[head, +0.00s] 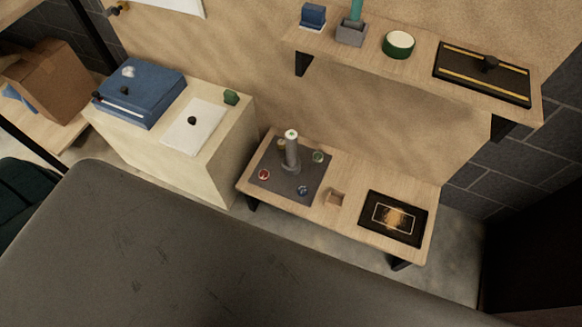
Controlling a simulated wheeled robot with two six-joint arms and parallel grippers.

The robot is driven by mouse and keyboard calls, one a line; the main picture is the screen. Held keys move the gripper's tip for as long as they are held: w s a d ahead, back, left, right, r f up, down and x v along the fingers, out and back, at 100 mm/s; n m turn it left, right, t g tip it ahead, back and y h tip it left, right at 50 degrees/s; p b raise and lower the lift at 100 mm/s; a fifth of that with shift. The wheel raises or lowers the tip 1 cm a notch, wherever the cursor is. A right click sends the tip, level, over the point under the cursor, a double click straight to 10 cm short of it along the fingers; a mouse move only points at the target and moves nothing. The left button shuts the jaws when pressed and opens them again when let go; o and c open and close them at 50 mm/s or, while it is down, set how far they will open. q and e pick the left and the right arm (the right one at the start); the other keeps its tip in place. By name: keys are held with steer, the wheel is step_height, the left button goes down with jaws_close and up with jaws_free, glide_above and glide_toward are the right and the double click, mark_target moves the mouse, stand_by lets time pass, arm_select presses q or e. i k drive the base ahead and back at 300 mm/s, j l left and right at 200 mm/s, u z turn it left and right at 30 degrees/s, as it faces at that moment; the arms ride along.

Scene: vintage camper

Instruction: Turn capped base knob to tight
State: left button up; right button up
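A grey upright post with a pale cap (291,148) stands on a wider round grey base (290,168), on a dark square mat (268,165) on a low wooden table (345,170). This looks like the capped base, but I cannot make out the knob or its setting. Small round pieces surround the post: a red one (263,174), a blue one (302,190), a green one (318,156) and a yellowish one (281,145) partly behind it. Neither of my grippers is in view.
A large dark grey surface (170,250) fills the foreground before the table. The table also bears a small wooden box (335,198) and a black-framed panel (393,218). A shelf (350,57) hangs above; a pale cabinet (225,160) stands left.

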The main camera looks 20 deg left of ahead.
mark_target(281, 144)
steer(key=j+z, duration=0.2)
steer(key=j, duration=0.2)
steer(key=j+z, duration=0.25)
steer(key=j, duration=0.15)
steer(key=k+j+z, duration=0.2)
steer(key=j, duration=0.2)
steer(key=j+z, duration=0.25)
steer(key=j, duration=0.15)
steer(key=k+j+z, duration=0.2)
steer(key=j, duration=0.15)
